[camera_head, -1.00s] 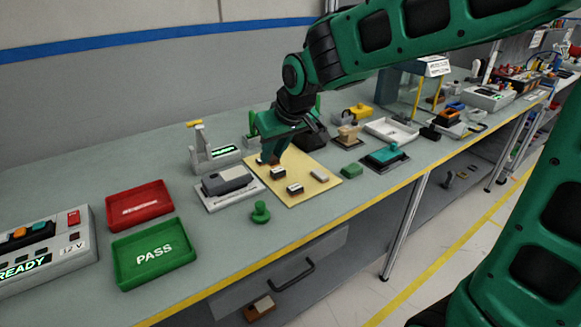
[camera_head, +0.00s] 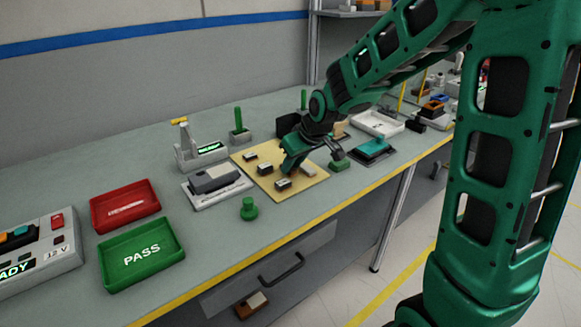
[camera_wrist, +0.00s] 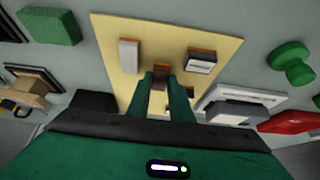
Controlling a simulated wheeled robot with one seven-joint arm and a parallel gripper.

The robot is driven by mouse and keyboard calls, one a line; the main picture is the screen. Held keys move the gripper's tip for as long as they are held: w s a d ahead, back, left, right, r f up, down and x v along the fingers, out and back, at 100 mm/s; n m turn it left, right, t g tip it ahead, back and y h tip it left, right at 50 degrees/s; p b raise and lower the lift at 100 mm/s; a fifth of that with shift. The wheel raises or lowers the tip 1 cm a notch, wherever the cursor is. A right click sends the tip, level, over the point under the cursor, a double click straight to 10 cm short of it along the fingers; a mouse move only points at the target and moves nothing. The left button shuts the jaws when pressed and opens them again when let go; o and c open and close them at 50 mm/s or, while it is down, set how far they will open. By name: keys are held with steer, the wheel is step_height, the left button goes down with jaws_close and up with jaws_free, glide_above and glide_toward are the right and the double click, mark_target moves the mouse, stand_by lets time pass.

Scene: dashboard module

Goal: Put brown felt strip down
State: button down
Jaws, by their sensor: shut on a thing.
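My gripper (camera_head: 287,170) is over the yellow mat (camera_head: 312,190), with its fingers pointing down between a black-and-white block (camera_head: 283,184) and a pale grey block (camera_head: 308,171). In the wrist view my gripper (camera_wrist: 164,84) is shut on a small brown piece, which I take for the brown felt strip (camera_wrist: 160,73). The strip is at the fingertips, over or on the mat (camera_wrist: 215,30); I cannot tell whether it touches. The pale block (camera_wrist: 129,53) is left of it and the black-and-white block (camera_wrist: 200,62) right. In the head view my gripper hides the strip.
Two more small dark blocks (camera_head: 265,169) lie on the mat's left. A grey device (camera_head: 214,180) stands left of the mat, a green knob (camera_head: 249,208) in front. Red (camera_head: 125,206) and green PASS (camera_head: 141,254) trays are further left. A green block (camera_head: 340,165) lies right.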

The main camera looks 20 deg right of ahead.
steer(key=shift+f, duration=0.35)
steer(key=c, duration=1.6)
jaws_free()
steer(key=v, duration=1.2)
